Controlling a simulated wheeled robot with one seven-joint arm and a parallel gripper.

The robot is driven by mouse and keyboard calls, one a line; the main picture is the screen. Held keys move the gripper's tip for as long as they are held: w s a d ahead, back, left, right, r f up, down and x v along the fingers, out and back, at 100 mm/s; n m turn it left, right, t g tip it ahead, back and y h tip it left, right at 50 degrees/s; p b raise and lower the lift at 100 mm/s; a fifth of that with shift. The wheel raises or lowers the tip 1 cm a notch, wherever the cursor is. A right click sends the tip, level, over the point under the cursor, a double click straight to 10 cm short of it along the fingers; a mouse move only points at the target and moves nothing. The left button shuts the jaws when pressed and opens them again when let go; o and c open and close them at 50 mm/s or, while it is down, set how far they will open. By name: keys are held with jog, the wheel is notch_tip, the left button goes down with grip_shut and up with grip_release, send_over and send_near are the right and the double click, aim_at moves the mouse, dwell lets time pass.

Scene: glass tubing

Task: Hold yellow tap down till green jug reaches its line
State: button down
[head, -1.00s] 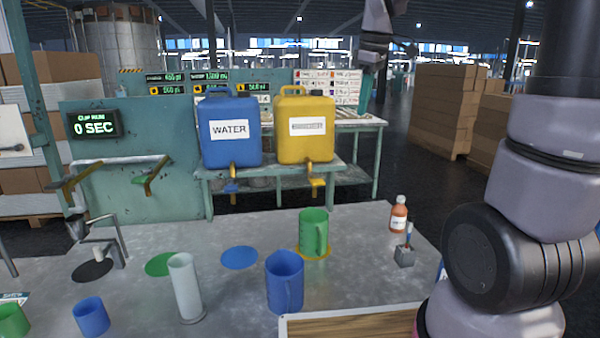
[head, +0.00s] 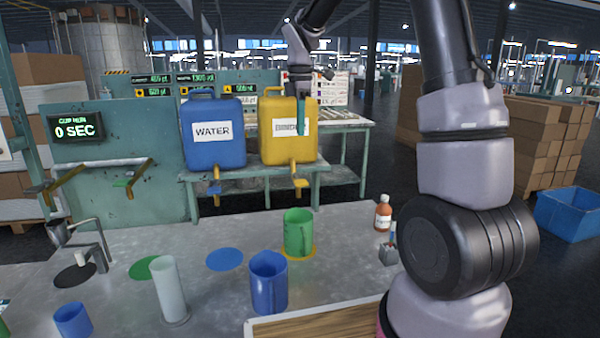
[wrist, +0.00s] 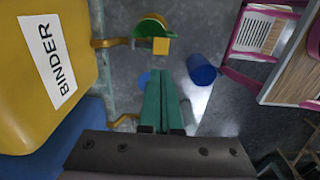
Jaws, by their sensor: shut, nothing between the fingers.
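The yellow tap (head: 300,182) sticks out low on the front of the yellow tank (head: 273,150). Its square yellow paddle also shows in the wrist view (wrist: 161,46). The green jug (head: 298,232) stands upright on a yellow disc (head: 313,252) on the bench, below the tap in the head view. It shows from above in the wrist view (wrist: 150,27), partly hidden by the paddle. Its line and contents cannot be made out. My gripper (head: 302,130), with teal fingers, is shut and empty, in front of the yellow tank and above the paddle. Its fingertips (wrist: 157,73) appear apart from the paddle.
A blue jug (head: 268,285), a pale cylinder (head: 170,290) and a small bottle (head: 383,212) stand on the bench. A display (head: 75,128) reads 0 SEC.

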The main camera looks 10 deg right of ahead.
aim_at(302, 182)
notch_tip(302, 182, down, 14)
jog(key=shift+r, duration=0.1)
dwell(0.5)
jog(key=shift+s+d+f, duration=0.1)
jog(key=shift+s+f, duration=0.15)
jog(key=shift+f, duration=0.3)
jog(key=shift+s+f, duration=0.25)
jog(key=shift+f, duration=0.4)
jog(key=shift+r, duration=0.85)
notch_tip(302, 182, up, 11)
